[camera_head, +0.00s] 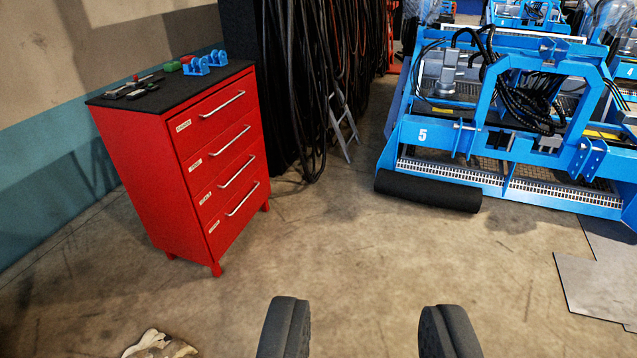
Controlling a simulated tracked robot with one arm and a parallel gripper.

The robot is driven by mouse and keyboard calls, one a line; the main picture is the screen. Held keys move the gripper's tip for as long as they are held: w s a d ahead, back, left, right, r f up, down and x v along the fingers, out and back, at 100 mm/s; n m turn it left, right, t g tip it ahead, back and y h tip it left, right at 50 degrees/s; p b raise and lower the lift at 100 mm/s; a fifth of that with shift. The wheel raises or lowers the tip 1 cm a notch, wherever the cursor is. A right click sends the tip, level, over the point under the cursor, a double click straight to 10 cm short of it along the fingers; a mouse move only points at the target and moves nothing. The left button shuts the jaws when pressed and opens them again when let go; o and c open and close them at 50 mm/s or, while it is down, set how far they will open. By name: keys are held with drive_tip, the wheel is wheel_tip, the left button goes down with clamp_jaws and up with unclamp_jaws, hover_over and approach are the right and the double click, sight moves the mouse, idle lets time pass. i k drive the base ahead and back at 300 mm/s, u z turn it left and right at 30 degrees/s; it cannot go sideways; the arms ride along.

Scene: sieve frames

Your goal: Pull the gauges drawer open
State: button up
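A red cabinet (144,186) with a black top stands at the left against the wall. Its front has several drawers stacked one above another, all shut: the top drawer (216,118), a second drawer (219,152), and more below. Each has a silver bar handle and a small pale label at its left end. The labels are too small to read, so I cannot tell which is the gauges drawer. My gripper (364,330) is at the bottom of the view, fingers wide apart and empty. It is well away from the cabinet, to the right of it in the picture.
Small tools and blue and green parts (196,64) lie on the cabinet top. Black hoses (300,90) hang behind it. A blue sieve frame (490,140) with a black roller (428,192) stands right. A crumpled cloth (160,345) lies lower left. The floor between is clear.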

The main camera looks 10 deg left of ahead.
sight(192, 129)
drive_tip(key=u, duration=0.1)
drive_tip(key=i, duration=1.35)
drive_tip(key=u, duration=0.45)
drive_tip(key=i, duration=1.5)
drive_tip(key=u, duration=0.45)
drive_tip(key=i, duration=1.05)
drive_tip(key=u, duration=0.25)
